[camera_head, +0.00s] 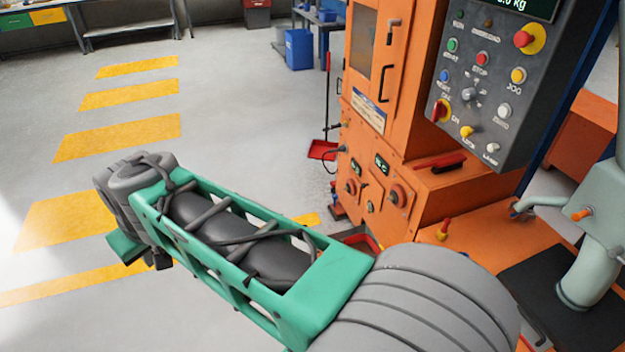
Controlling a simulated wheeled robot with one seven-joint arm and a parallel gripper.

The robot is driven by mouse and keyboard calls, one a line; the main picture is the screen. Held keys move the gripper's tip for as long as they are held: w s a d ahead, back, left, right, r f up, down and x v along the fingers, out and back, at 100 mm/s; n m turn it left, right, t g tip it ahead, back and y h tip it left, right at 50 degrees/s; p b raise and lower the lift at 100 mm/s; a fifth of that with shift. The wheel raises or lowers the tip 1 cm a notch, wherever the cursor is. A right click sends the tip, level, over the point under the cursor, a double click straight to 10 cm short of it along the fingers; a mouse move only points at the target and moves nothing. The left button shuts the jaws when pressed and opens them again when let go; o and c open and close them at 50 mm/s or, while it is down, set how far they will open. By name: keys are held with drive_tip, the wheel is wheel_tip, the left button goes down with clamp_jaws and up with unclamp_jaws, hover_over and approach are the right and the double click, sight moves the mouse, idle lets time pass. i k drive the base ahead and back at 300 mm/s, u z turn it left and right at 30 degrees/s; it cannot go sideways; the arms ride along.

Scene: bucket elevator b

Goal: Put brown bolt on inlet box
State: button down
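I cannot make out a brown bolt in the head view. No part is clearly marked as the inlet box. A large orange machine cabinet (425,195) with a door, knobs and a ledge stands at centre right, and I cannot tell whether the inlet box is part of it. My green and grey arm stretches across the front from lower right to left and hides some of the floor and the cabinet's base. My gripper is not visible, so its opening and anything in it are hidden.
A grey control panel (487,85) with buttons juts out at upper right. A pale green machine with a curved spout (590,265) stands at right on a dark plate. A red dustpan (322,150) is beside the cabinet. The floor at left, with yellow stripes (120,137), is clear.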

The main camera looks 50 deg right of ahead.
sight(497, 243)
drive_tip(key=k, duration=1.15)
drive_tip(key=z, duration=1.35)
drive_tip(key=i, duration=1.65)
